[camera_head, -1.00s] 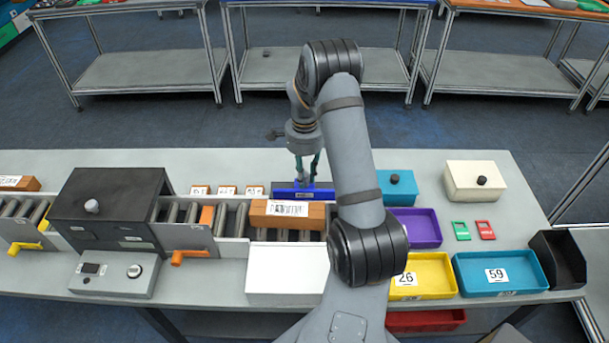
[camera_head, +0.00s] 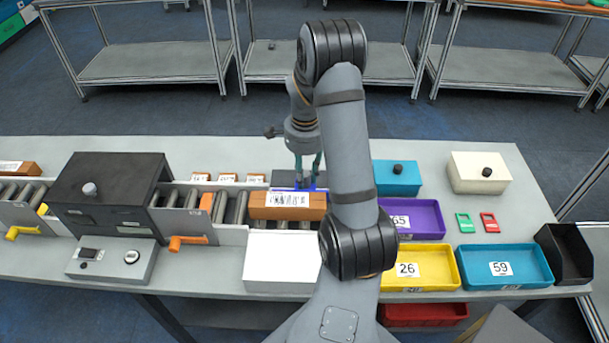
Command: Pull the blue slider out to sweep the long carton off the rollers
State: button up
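The long orange-brown carton (camera_head: 262,212) with a white barcode label lies across the rollers (camera_head: 239,207) left of my arm. The blue slider (camera_head: 284,189) shows as a thin strip right behind the carton, partly hidden by the carton and my gripper. I cannot tell if slider and carton touch. My gripper (camera_head: 307,183) points down behind the carton, its two teal fingers around the slider's raised part; the exact contact is small and partly hidden.
A white box (camera_head: 282,262) stands on the near side of the carton. The dark scanner housing (camera_head: 110,185) is at left. Purple (camera_head: 427,222), yellow (camera_head: 428,256) and blue bins (camera_head: 503,267) stand right of my arm. A teal box (camera_head: 396,181) is behind the purple bin.

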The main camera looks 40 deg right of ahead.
aim_at(305, 174)
jog(key=shift+r, duration=0.1)
notch_tip(305, 174, up, 12)
dwell(0.6)
